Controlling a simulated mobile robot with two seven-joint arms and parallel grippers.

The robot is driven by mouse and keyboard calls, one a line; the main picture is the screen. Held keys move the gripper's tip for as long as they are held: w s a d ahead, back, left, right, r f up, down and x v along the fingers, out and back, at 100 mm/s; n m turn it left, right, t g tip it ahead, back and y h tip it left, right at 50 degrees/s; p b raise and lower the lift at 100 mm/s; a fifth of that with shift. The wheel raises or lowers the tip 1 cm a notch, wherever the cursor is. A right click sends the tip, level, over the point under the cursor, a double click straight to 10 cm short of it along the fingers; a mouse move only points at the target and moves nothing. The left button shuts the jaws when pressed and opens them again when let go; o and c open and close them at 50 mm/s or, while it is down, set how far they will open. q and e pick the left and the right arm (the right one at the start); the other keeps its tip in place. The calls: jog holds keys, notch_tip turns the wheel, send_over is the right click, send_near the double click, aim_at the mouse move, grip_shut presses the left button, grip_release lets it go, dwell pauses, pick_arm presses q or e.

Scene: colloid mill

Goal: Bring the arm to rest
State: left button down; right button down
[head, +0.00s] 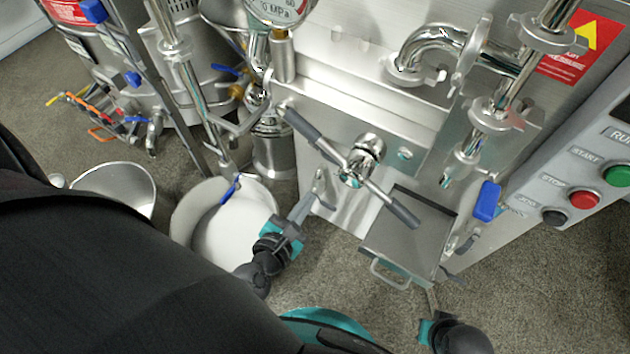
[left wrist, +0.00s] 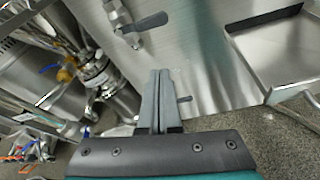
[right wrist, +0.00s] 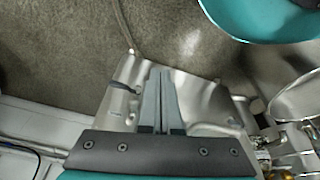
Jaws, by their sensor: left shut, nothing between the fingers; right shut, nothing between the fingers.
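My left gripper (head: 319,180) is in front of the steel mill panel, between the white bucket and the grey-barred cross handle (head: 357,168). Its fingers are together with nothing between them, as the left wrist view (left wrist: 159,72) shows. It overlaps the lower panel in the picture; I cannot tell any contact. My right gripper (head: 431,292) is low at the bottom of the head view, below the steel tray (head: 410,232). Its fingers are also together and empty in the right wrist view (right wrist: 160,74), pointing toward a steel surface with a dark handle.
A white bucket (head: 181,217) stands left of my left gripper, and a smaller steel container (head: 127,182) is farther left. A control panel with a red button (head: 584,199) and a green button (head: 618,176) is at right. Bare carpet lies at lower right.

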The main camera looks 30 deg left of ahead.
pick_arm(q)
jog(key=shift+s+r, duration=0.15)
jog(key=shift+s, duration=0.3)
pick_arm(e)
jog(key=shift+s+f, duration=0.1)
jog(key=shift+f, duration=0.05)
